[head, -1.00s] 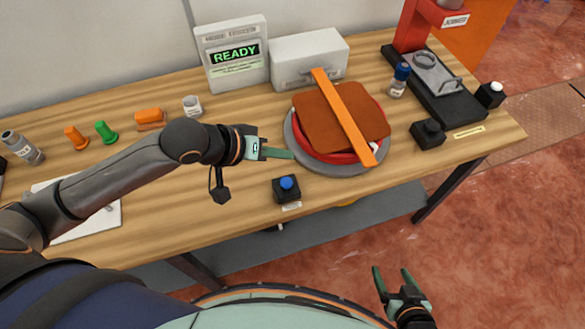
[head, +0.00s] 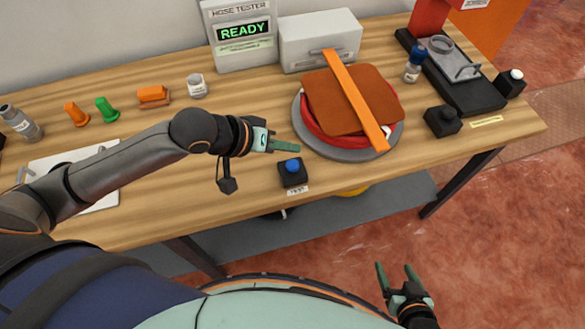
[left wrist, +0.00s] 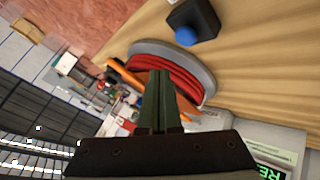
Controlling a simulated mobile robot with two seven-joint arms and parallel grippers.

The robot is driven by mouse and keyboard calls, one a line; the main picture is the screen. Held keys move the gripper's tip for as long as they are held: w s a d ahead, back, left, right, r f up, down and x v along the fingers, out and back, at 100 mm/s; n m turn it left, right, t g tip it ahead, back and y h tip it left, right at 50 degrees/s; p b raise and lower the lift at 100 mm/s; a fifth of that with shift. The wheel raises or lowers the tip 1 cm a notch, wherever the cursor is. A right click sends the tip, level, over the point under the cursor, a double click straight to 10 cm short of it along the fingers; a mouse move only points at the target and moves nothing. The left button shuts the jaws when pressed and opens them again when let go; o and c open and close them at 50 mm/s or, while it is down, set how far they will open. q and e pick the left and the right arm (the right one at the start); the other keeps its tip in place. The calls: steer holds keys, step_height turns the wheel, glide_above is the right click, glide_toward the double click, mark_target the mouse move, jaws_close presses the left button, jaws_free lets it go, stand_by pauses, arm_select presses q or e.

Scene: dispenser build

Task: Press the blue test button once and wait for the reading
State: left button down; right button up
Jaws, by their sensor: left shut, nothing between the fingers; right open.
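The blue test button (head: 292,165) sits on a small black box near the table's front edge; it also shows at the top of the left wrist view (left wrist: 186,37). The tester (head: 240,35) at the back of the table reads "READY" in green. My left gripper (head: 297,148) is shut and empty, just behind the button in the head view and apart from it. Its closed fingers also show in the left wrist view (left wrist: 160,78). My right gripper (head: 398,268) is open and empty, over the floor in front of the table.
Right of the button a red round container (head: 312,127) on a grey disc carries a brown sheet (head: 340,112) and an orange bar (head: 355,100). Another black box (head: 443,120) stands further right. A white box (head: 320,42) is behind. Bare wood lies left of the button.

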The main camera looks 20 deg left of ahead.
mark_target(288, 168)
arm_select(q)
steer(key=shift+f+b, duration=0.55)
steer(key=shift+f, duration=1.4)
arm_select(e)
step_height(288, 168, down, 2)
steer(key=shift+f, duration=0.25)
steer(key=shift+r, duration=0.1)
arm_select(q)
steer(key=shift+f, duration=0.4)
arm_select(e)
steer(key=shift+r, duration=0.15)
arm_select(q)
steer(key=shift+f, duration=0.6)
stand_by(0.6)
steer(key=shift+r, duration=0.1)
steer(key=shift+r+p, duration=0.9)
steer(key=shift+p, duration=0.5)
arm_select(e)
steer(key=shift+r, duration=1.3)
